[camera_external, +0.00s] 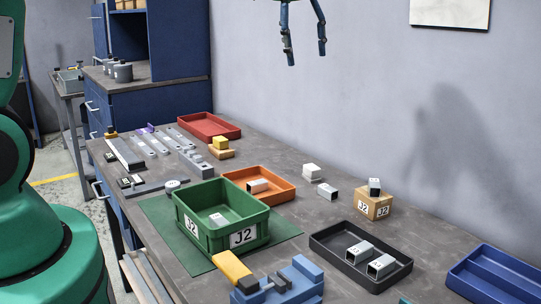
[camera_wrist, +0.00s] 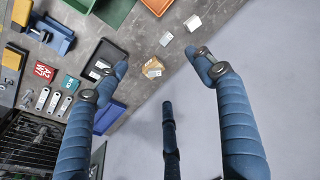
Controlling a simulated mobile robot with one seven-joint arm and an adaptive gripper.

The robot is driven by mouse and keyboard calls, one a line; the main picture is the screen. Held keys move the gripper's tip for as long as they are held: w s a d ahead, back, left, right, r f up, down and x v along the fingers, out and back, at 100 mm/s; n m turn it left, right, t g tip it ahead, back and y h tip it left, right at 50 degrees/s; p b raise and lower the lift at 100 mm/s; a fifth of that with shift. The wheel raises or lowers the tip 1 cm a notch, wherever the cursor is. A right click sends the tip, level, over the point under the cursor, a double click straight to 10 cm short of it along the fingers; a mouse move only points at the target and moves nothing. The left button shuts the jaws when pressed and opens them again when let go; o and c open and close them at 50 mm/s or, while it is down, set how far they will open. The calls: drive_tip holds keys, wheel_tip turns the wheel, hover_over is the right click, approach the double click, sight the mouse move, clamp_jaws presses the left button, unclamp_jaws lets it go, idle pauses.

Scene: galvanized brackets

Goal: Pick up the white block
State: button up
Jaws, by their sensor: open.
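A small white block (camera_external: 312,171) lies on the grey table behind the orange tray, close to the wall side. A grey-white hollow bracket (camera_external: 327,191) lies just in front of it, apart from it. In the wrist view the white block (camera_wrist: 193,22) is near the top, beside the right finger's tip, with the bracket (camera_wrist: 166,39) to its lower left. My gripper (camera_external: 306,53) is open and empty, high above the table in front of the wall. In the wrist view its blue fingers (camera_wrist: 160,64) are spread wide, with a dark third finger below.
A tan J2 box (camera_external: 374,204) with a bracket on top stands right of the white block. The orange tray (camera_external: 283,192) and green J2 bin (camera_external: 205,238) are to its left. A black tray (camera_external: 345,260) holds brackets; a blue tray (camera_external: 500,276) is at right.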

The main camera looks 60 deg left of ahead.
drive_tip(key=w+a+f+g+p, duration=0.1)
drive_tip(key=w+a+f, duration=0.3)
drive_tip(key=w+f, duration=0.2)
drive_tip(key=w+a+f+p, duration=0.1)
drive_tip(key=w+a+f, duration=0.2)
drive_tip(key=w+f, duration=0.35)
drive_tip(key=g+p, duration=0.1)
drive_tip(key=p, duration=0.1)
hover_over(312, 167)
wheel_tip(312, 167, down, 15)
drive_tip(key=shift+w+a+r+m, duration=0.1)
drive_tip(key=shift+a+m, duration=0.05)
drive_tip(key=shift+m, duration=0.25)
drive_tip(key=shift+f, duration=4.3)
drive_tip(key=shift+f, duration=0.1)
drive_tip(key=shift+f+p, duration=0.35)
drive_tip(key=shift+f, duration=2.15)
